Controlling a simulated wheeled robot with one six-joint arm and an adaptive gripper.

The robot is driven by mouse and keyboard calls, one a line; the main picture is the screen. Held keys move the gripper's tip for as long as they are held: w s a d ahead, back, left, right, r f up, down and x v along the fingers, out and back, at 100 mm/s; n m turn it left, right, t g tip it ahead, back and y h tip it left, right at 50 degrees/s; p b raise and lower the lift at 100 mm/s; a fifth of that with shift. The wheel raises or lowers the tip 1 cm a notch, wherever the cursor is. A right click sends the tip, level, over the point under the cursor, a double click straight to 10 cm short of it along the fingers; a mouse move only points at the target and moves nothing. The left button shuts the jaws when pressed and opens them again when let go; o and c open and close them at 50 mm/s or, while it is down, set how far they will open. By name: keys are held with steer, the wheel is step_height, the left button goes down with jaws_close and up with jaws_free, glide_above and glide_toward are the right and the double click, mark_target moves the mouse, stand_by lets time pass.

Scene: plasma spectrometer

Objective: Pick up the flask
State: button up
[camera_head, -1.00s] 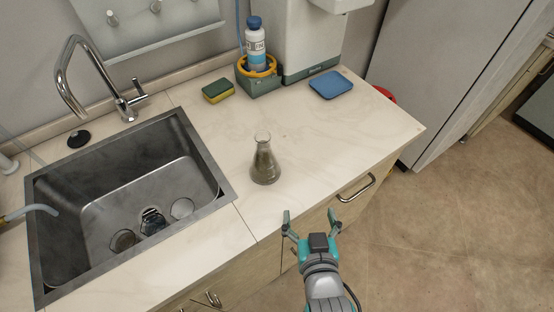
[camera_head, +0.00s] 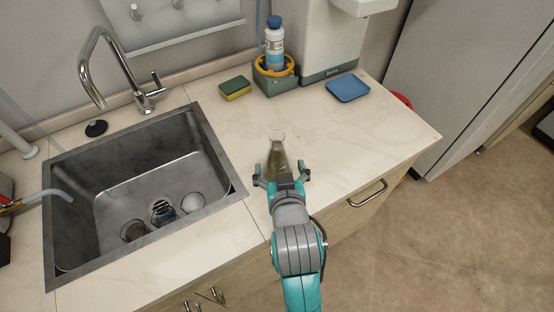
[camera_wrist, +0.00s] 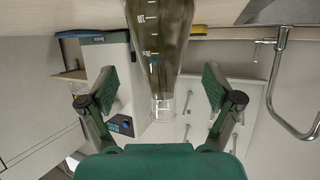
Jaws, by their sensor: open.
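The flask (camera_head: 277,150) is a clear conical glass vessel with dark grey-brown contents. It stands upright on the counter to the right of the sink. My gripper (camera_head: 281,174) is open at the counter's front side, with its fingers spread to either side of the flask's lower part in the head view; the gripper hides the flask's base. In the wrist view the flask (camera_wrist: 160,45) appears upside down, its neck between the two open fingers of my gripper (camera_wrist: 160,88). Neither finger visibly touches the glass.
The sink (camera_head: 150,185) with several glass items lies to the left. A sponge (camera_head: 235,88), a bottle (camera_head: 274,45) in a yellow-ringed holder and a blue pad (camera_head: 348,88) sit at the back. The counter (camera_head: 365,140) right of the flask is clear.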

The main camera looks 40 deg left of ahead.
mark_target(278, 163)
steer(key=x, duration=0.5)
steer(key=shift+a+r, duration=0.1)
steer(key=c, duration=1.3)
